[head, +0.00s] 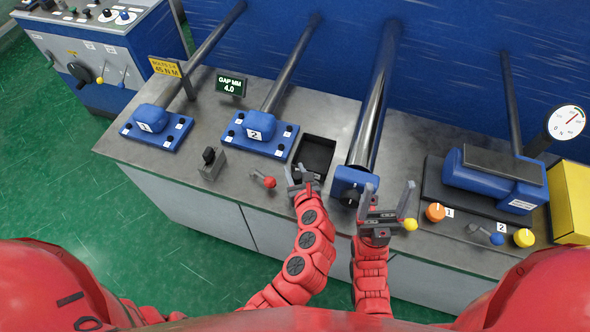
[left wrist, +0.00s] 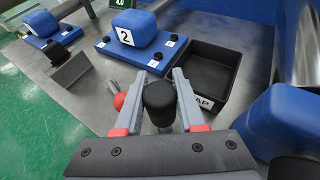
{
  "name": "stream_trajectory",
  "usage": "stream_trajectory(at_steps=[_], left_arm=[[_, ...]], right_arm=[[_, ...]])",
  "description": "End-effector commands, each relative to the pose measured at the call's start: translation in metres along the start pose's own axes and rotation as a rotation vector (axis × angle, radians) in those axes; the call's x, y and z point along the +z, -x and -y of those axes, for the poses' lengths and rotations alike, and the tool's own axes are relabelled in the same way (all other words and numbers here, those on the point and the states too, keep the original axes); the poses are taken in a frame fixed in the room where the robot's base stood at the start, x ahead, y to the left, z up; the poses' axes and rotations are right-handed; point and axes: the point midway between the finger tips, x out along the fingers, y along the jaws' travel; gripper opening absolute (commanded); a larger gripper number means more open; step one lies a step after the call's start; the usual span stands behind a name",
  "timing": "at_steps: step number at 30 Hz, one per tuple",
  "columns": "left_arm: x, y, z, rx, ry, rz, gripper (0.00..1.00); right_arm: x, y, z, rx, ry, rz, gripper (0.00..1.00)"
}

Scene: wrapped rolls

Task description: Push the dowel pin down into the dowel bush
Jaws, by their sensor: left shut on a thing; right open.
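My left gripper (head: 302,178) is shut on a black, round-topped piece (left wrist: 159,98), which looks like the dowel pin's head. I cannot make out the dowel bush for certain. A dark round part (head: 350,197) shows on the front of the blue roll block (head: 354,179), to the right of the left gripper. My right gripper (head: 389,187) is open, with its fingers spread and nothing between them, at the bench's front edge.
A black scrap tray (head: 331,146) lies behind the left gripper. A red-knobbed lever (head: 269,182) is to its left, with a grey block (head: 212,168) farther left. A yellow ball (head: 410,224) is beside the right gripper. Blue block 2 (head: 262,123) stands behind.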

Motion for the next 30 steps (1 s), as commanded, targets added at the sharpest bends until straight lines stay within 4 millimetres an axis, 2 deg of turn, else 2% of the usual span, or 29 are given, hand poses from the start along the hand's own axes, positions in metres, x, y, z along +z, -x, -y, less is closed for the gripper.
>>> stream_trajectory(at_steps=[30], left_arm=[[0.0, 0.0, 0.0, 0.001, -0.001, 0.001, 0.0]], right_arm=[[-0.002, -0.01, -0.001, 0.0, 0.0, 0.0, 0.73]])
